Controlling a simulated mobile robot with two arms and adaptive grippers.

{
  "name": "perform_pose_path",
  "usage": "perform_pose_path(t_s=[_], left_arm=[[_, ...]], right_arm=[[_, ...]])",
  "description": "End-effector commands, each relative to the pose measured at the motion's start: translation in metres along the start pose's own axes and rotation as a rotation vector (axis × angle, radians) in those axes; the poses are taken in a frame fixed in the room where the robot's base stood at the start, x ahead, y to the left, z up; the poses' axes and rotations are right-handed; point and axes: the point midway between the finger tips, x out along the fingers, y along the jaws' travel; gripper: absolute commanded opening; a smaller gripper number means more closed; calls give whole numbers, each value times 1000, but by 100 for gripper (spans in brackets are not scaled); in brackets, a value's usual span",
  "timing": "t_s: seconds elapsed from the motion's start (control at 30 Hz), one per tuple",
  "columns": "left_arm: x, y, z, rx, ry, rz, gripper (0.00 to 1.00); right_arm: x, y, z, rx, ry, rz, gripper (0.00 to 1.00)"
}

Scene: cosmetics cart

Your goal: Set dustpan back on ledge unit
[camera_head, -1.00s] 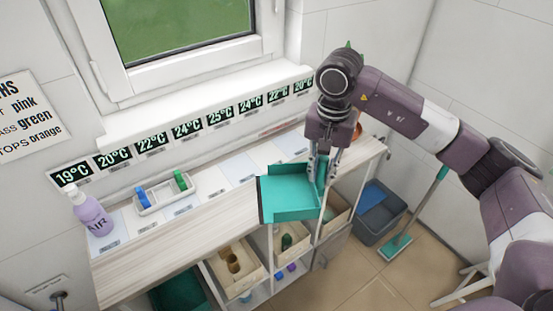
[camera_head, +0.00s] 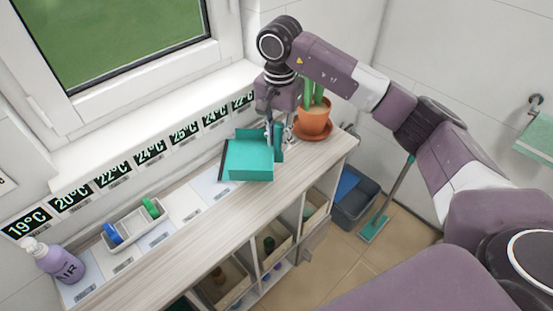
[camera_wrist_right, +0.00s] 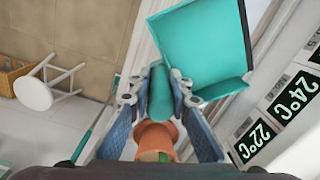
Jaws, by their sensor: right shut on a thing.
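The teal dustpan (camera_head: 248,160) is over the back part of the wooden top of the ledge unit (camera_head: 215,225), near the temperature labels; I cannot tell whether it touches the surface. My right gripper (camera_head: 276,130) is shut on the dustpan's handle, from above. In the right wrist view, the handle (camera_wrist_right: 160,95) sits between the two fingers, and the dustpan's pan (camera_wrist_right: 205,45) extends beyond them. My left gripper is not in view.
A potted plant in an orange pot (camera_head: 313,120) stands just right of the gripper. Open shelves hold boxes (camera_head: 225,282) below. A grey bin (camera_head: 354,198) is on the floor.

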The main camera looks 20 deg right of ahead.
Motion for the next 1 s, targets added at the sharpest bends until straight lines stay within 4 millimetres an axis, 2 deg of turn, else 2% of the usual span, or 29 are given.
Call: perform_pose_path(t_s=[0.03,0.1,0.3,0.47,0.7,1.0], left_arm=[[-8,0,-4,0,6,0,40],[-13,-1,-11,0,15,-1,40],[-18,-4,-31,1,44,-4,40],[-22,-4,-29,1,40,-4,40],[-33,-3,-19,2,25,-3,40],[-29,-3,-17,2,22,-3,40]], right_arm=[[10,2,1,0,-4,5,0],[25,1,1,-1,-4,4,0],[50,0,1,-1,-1,-1,0],[62,1,1,-2,-2,1,0],[94,1,1,-2,-1,-1,0],[98,0,0,-2,1,-2,0]])
